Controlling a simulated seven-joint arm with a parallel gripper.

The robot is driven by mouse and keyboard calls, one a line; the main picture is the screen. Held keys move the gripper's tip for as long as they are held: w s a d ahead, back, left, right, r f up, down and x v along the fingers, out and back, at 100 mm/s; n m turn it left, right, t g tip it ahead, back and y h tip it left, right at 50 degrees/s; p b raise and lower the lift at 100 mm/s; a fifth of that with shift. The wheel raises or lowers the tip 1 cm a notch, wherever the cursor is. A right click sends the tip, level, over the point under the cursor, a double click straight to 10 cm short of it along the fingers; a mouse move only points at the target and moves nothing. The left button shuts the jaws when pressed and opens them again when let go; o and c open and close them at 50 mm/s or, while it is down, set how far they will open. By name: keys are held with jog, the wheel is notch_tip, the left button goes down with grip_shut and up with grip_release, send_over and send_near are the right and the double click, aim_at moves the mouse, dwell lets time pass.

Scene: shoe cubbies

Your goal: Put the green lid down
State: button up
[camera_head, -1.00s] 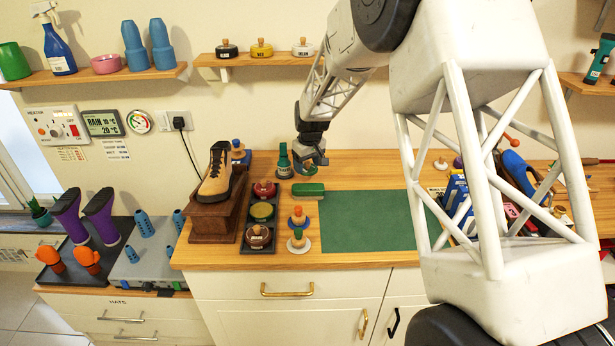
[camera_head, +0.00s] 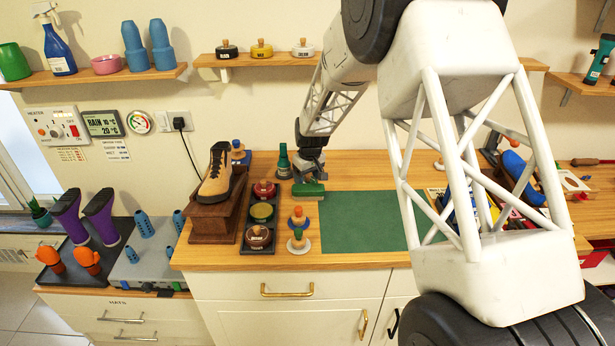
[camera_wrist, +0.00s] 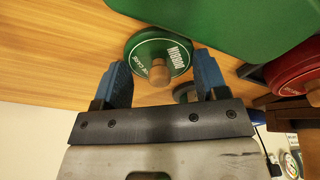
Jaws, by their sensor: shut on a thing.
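The green lid (camera_wrist: 146,48), a disc with white lettering and a wooden knob, shows in the wrist view between the two blue fingers of my gripper (camera_wrist: 162,72). The fingers are shut on its rim, and its knob faces the camera. In the head view my gripper (camera_head: 311,178) is low over the back of the wooden counter (camera_head: 345,172), just behind the green brush (camera_head: 308,190). The lid is hard to make out there. Whether it touches the counter cannot be told.
A dark tray (camera_head: 247,246) of tins stands to the left; its middle tin (camera_head: 262,211) shows no knob. Two knobbed pieces (camera_head: 299,241) stand in front. The green mat (camera_head: 365,222) is bare.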

dwell(0.3)
jog(key=o, duration=0.9)
notch_tip(320, 180, up, 12)
jog(key=s, duration=0.1)
jog(key=shift+d, duration=0.4)
jog(key=shift+s, duration=0.15)
dwell(0.5)
